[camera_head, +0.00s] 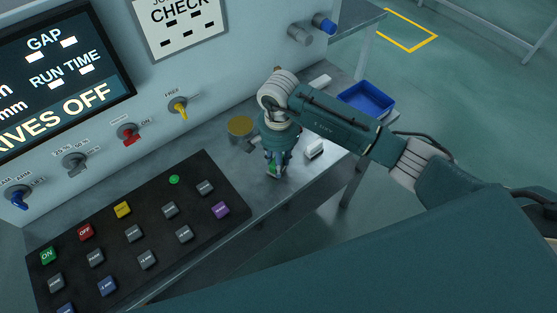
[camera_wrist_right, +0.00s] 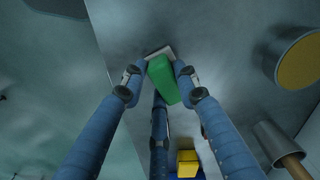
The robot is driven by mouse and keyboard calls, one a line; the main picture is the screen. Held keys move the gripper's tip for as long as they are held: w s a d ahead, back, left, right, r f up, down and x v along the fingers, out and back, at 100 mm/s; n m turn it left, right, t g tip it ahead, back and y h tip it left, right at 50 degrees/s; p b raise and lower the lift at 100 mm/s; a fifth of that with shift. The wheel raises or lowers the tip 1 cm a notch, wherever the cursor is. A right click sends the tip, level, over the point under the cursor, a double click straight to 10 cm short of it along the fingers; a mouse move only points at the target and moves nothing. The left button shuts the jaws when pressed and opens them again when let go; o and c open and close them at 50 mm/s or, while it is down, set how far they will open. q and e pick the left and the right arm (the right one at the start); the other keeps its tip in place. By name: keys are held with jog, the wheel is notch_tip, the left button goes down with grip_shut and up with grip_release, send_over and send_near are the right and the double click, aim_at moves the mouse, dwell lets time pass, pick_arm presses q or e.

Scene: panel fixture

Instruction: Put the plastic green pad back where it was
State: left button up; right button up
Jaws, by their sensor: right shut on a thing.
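The green pad (camera_wrist_right: 163,82) is between the blue fingers of my right gripper (camera_wrist_right: 158,76) in the right wrist view. A pale grey edge shows at the pad's far end. In the head view my right gripper (camera_head: 277,170) points down, low over the grey bench, just right of the black button panel (camera_head: 205,219). There the fingers hide most of the pad. I cannot tell whether the pad touches the bench. My left gripper is not in view.
A round container with a yellow top (camera_head: 240,126) stands left of the gripper, near the control wall. A white block (camera_head: 314,149) and a blue tray (camera_head: 366,100) are to the right. The wrist view also shows a yellow block (camera_wrist_right: 187,163) and a grey cup (camera_wrist_right: 270,142).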

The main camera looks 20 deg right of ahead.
jog(key=shift+f, duration=0.3)
jog(key=o, duration=0.6)
jog(key=shift+b, duration=0.3)
jog(key=o, duration=0.4)
jog(key=shift+r, duration=0.1)
notch_tip(320, 180, up, 12)
jog(key=b, duration=0.3)
